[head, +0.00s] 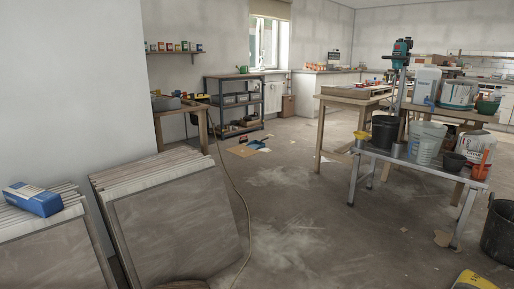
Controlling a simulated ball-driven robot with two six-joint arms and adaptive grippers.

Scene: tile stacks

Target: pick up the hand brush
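I cannot make out a hand brush for certain. A small blue thing (257,144), perhaps a dustpan, lies on the floor in front of the grey shelf unit, in the middle distance. A tan flat piece (240,151) and a small yellowish spot lie beside it. They are too small to tell whether a brush is among them. Neither of my grippers shows in the head view.
Tile stacks (172,222) lean at the left, with a blue box (35,200) on one. A bench with buckets (429,143) stands right; a black bucket (498,232) is on the floor. A cable (240,200) crosses the otherwise mostly open middle floor. A shelf unit (236,100) stands behind.

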